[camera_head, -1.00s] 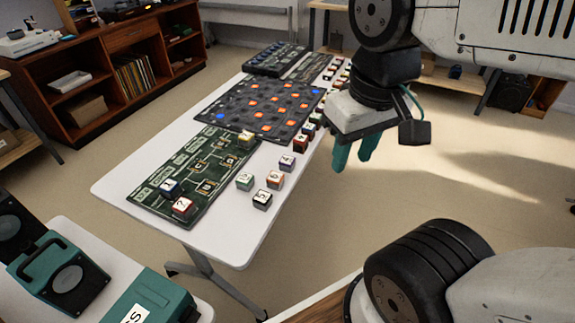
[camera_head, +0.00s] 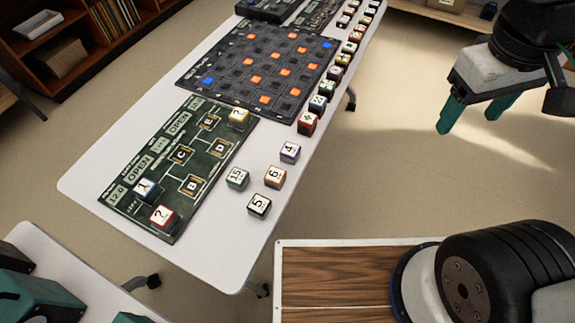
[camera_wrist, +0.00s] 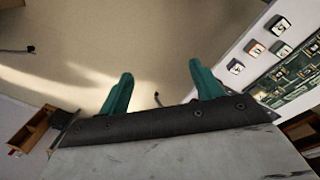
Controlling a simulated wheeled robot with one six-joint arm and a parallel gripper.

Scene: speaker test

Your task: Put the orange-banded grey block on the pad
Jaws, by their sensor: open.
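A block with an orange side and a white top marked 6 (camera_head: 274,177) sits on the white table, among loose blocks right of the green board (camera_head: 216,172). It looks like the orange-banded one. It also seems to show in the wrist view (camera_wrist: 254,48). The green board has several small lettered squares; I cannot tell which part is the pad. My gripper (camera_head: 468,122) is open and empty, over the floor to the right of the table and well apart from the block. In the wrist view its teal fingers (camera_wrist: 160,70) stand apart with only floor between them.
Near the block are blocks marked 4 (camera_head: 290,152), 15 (camera_head: 237,179) and 5 (camera_head: 260,206). Blocks marked 1 (camera_head: 147,190), a red one (camera_head: 162,216) and a yellow one (camera_head: 239,118) sit on the green board. A dark grid board (camera_head: 262,68) lies behind. The table's front end is clear.

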